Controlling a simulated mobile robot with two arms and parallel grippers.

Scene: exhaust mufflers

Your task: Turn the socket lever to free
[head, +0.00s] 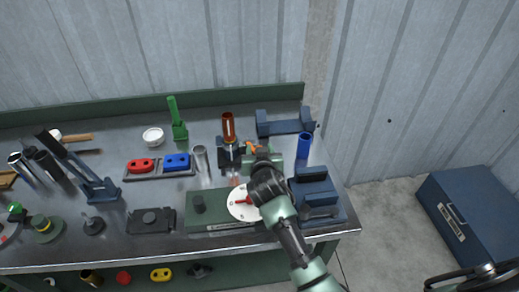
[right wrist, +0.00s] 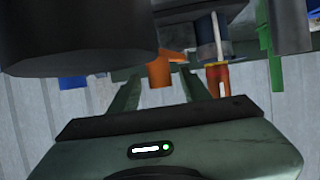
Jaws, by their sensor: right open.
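The socket (head: 230,153) is a dark blue holder on the bench with a rust-orange tube (head: 228,127) standing upright in it. A small orange lever (head: 251,147) shows at its right side. It also appears in the right wrist view as an orange lever (right wrist: 160,73) between my fingers' lines. My right gripper (head: 263,153) is open beside the socket's right side, close to the lever. In the right wrist view, the gripper (right wrist: 160,92) has its fingers apart. Contact with the lever cannot be told. My arm hides part of the bench. My left gripper is out of view.
A green box with a white dial (head: 243,204) and red pointer sits in front of the socket. A grey tube (head: 201,158), a red and blue block tray (head: 160,168), a blue cylinder (head: 304,146) and a dark blue stand (head: 316,193) are nearby.

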